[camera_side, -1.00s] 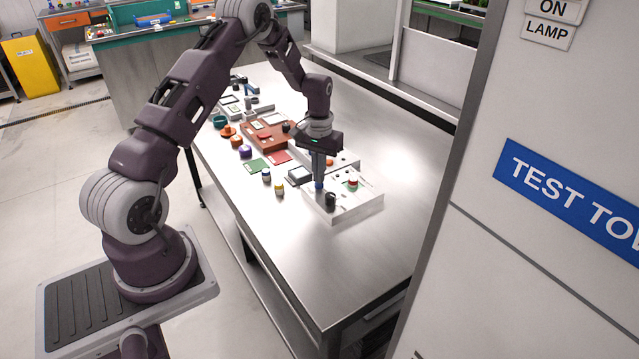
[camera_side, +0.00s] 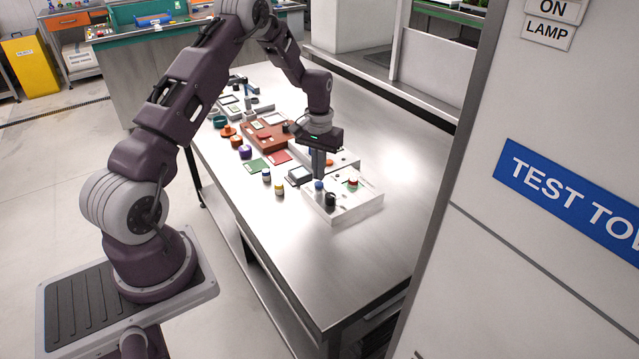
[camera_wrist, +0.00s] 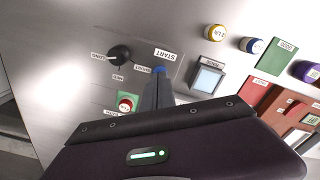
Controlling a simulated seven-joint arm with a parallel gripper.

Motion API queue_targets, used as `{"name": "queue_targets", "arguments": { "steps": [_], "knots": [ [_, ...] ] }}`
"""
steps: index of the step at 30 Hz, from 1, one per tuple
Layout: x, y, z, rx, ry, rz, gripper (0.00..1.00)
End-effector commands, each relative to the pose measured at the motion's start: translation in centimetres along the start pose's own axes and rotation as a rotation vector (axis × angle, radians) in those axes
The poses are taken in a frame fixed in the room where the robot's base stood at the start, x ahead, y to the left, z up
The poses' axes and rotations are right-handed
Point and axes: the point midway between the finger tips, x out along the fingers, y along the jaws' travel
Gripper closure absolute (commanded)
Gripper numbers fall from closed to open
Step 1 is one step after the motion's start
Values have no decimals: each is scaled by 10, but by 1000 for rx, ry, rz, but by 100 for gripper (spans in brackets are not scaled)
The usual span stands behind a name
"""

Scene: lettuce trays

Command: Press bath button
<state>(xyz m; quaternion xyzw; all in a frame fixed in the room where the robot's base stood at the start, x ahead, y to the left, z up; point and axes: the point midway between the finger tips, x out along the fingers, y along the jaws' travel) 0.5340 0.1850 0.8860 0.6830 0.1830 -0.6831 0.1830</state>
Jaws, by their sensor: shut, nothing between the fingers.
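A white panel box (camera_side: 365,207) stands near the front of the steel table. On it a blue button (camera_side: 319,185) shows by a black knob (camera_side: 331,199) and a red button on a green base (camera_side: 353,183). In the wrist view the blue button (camera_wrist: 160,70) is beside the word START, with the knob (camera_wrist: 119,54) and the red button (camera_wrist: 126,104) nearby. My gripper (camera_side: 318,176) is shut and empty, pointing down at the blue button. Its fingertips partly cover the button in the wrist view; they appear slightly above it, but I cannot tell the exact gap.
A small box with a pale screen (camera_wrist: 207,79) stands beside the panel. Yellow-capped (camera_side: 279,190) and blue-capped (camera_side: 266,175) jars, a green card (camera_side: 258,164) and a brown tray (camera_side: 250,138) lie farther left. The table's right side is clear.

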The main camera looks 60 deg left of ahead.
Motion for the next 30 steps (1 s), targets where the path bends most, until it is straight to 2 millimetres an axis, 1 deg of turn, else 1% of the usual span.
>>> {"name": "queue_targets", "arguments": {
  "steps": [12,14,24,27,30],
  "knots": [
    [0,0,0,0,0,0,100],
    [-2,0,0,0,1,0,100],
    [-46,0,-1,0,3,0,100],
    [-56,0,-1,0,2,0,100],
    [-60,0,0,0,1,0,100]
  ]
}}
